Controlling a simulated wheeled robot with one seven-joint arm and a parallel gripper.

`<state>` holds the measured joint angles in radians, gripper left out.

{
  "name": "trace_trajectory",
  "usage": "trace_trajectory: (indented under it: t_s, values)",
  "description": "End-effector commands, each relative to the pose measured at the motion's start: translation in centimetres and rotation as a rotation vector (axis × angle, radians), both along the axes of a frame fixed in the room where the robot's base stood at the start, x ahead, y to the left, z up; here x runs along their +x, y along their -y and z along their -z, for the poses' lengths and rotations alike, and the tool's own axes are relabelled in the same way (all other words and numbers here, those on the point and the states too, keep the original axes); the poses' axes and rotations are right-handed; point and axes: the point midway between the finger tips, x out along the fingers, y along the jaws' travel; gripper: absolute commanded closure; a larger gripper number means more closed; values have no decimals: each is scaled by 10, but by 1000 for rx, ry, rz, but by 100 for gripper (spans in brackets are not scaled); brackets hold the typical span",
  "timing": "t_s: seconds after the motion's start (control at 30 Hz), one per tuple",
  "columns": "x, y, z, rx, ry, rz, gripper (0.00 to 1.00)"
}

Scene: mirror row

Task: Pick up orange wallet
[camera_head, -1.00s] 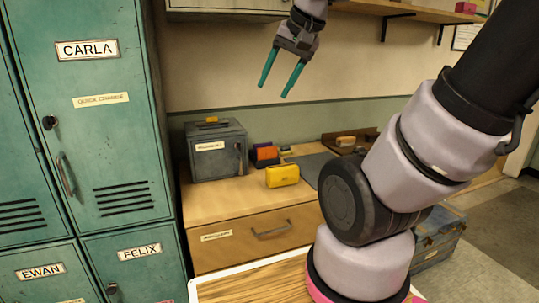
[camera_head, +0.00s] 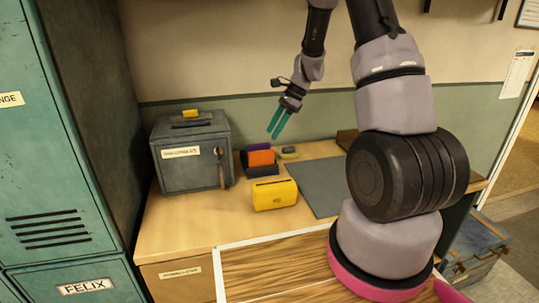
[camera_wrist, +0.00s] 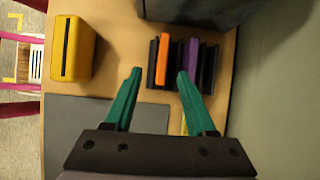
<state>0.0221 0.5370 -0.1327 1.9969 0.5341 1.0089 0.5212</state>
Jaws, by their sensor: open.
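The orange wallet (camera_head: 262,158) stands upright in a dark slotted holder (camera_head: 263,171) on the wooden counter. It also shows in the wrist view as a thin orange strip (camera_wrist: 162,60), with a purple wallet (camera_wrist: 191,62) beside it in the holder. My gripper (camera_head: 277,133) is open and empty, above the counter and apart from the wallet. In the wrist view, my gripper (camera_wrist: 159,72) has its teal fingertips spread, with the orange wallet's near end roughly between them in the picture.
A yellow box (camera_head: 275,195) stands in front of the holder. A grey metal box (camera_head: 190,170) stands to the left. A dark grey mat (camera_head: 318,186) lies to the right. A small yellow-green item (camera_head: 289,151) sits behind the mat. Teal lockers (camera_head: 60,190) border the left.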

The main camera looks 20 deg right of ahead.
Motion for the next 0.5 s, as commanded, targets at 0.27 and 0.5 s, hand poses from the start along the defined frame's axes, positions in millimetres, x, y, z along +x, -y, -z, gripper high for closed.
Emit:
trace_trajectory:
  t_s: [0.27,0.5]
  values:
    - [2,-12,35,6,-27,23,44]
    - [2,-26,58,6,-23,22,44]
